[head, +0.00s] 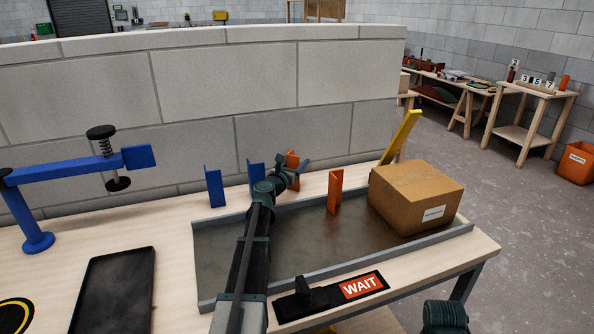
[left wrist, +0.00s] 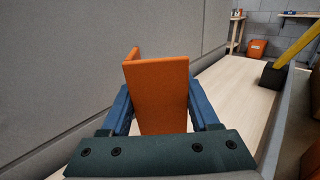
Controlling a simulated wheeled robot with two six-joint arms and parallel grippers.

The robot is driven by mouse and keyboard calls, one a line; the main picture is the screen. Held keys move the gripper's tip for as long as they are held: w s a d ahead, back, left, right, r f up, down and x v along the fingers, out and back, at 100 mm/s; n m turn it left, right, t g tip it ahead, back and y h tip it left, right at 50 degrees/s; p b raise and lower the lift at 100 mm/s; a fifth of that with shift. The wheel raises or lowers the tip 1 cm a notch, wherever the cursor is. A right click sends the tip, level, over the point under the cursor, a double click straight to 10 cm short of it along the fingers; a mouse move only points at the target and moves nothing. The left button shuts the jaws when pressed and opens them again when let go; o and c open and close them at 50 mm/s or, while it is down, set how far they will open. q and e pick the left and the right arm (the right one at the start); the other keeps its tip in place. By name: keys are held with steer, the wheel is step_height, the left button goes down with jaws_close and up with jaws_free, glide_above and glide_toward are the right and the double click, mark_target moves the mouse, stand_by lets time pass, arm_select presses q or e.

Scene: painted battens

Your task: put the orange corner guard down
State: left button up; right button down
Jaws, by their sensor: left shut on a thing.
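My left gripper (head: 296,172) reaches across the grey metal tray (head: 215,255) toward the wall. It is shut on an orange corner guard (head: 292,158), which is partly hidden behind the gripper in the head view. In the left wrist view the orange corner guard (left wrist: 160,95) stands between the blue fingers of my left gripper (left wrist: 158,108). I cannot tell whether its lower end touches the table. A second orange corner guard (head: 335,192) stands upright in the tray, to the right of the gripper.
Blue corner guards (head: 214,188) stand left of the gripper near the low block wall (head: 290,120). A cardboard box (head: 415,198) fills the tray's right end, with a yellow batten (head: 400,137) behind it. A blue clamp stand (head: 70,172) and black tray (head: 115,290) are at left.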

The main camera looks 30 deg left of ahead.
arm_select(q)
steer(key=shift+f, duration=0.15)
steer(key=o, duration=1.4)
steer(key=shift+r, duration=0.2)
steer(key=s+d, duration=0.1)
steer(key=s, duration=1.1)
